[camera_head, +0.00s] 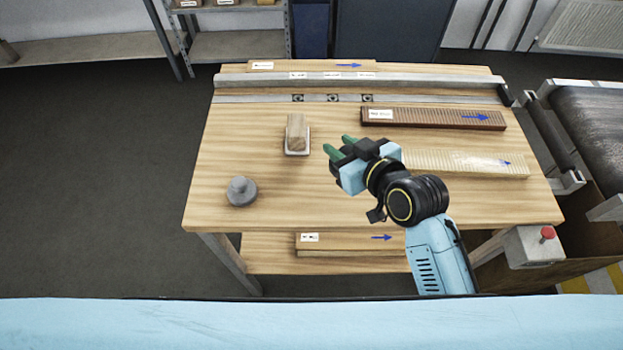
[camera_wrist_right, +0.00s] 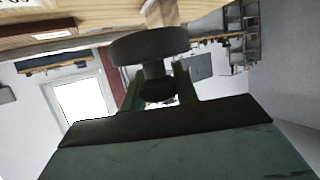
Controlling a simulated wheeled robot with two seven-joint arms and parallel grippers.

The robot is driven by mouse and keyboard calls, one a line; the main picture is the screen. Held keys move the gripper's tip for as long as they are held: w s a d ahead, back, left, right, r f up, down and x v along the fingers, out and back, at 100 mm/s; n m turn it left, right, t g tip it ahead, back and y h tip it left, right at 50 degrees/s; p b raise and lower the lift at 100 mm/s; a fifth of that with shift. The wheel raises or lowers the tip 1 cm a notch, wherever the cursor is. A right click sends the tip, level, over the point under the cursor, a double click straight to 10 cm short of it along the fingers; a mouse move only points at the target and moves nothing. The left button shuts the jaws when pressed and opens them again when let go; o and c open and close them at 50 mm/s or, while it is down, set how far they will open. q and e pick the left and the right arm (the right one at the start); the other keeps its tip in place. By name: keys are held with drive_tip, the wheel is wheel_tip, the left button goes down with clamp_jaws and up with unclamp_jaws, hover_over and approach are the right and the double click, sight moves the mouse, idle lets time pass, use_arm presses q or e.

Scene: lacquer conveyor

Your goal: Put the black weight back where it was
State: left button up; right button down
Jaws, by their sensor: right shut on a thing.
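My right gripper (camera_head: 340,146) is above the table's middle, its green fingers pointing left and away. In the right wrist view, it (camera_wrist_right: 157,88) is shut on the knob of the black weight (camera_wrist_right: 150,46), a dark disc with a narrow neck. In the head view, I cannot make that weight out apart from the gripper. A grey weight with a knob (camera_head: 242,191) stands upright at the table's front left. My left gripper is not in view.
A dark ribbed board (camera_head: 435,119) and a pale ribbed board (camera_head: 465,162) lie right. A metal rail (camera_head: 420,84) crosses the back. The left tabletop has free room. A conveyor (camera_head: 595,115) stands right.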

drive_tip(key=s+a+n+g+y+p, duration=0.1)
drive_tip(key=a+n+g+y+p, duration=0.2)
drive_tip(key=a, duration=0.4)
drive_tip(key=shift+t+h, duration=0.3)
drive_tip(key=shift+t, duration=0.1)
wheel_tip(320, 180, down, 5)
drive_tip(key=shift+s+f, duration=0.1)
drive_tip(key=shift+s, duration=0.05)
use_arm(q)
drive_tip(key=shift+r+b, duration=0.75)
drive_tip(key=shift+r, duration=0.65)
use_arm(e)
drive_tip(key=shift+f, duration=2.2)
drive_tip(key=c, duration=1.5)
unclamp_jaws()
drive_tip(key=shift+f, duration=0.25)
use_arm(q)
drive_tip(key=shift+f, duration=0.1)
use_arm(e)
drive_tip(key=o, duration=0.4)
drive_tip(key=shift+r, duration=0.15)
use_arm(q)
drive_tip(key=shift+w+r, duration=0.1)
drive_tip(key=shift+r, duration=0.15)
use_arm(e)
drive_tip(key=v, duration=1.2)
drive_tip(key=shift+s, duration=0.1)
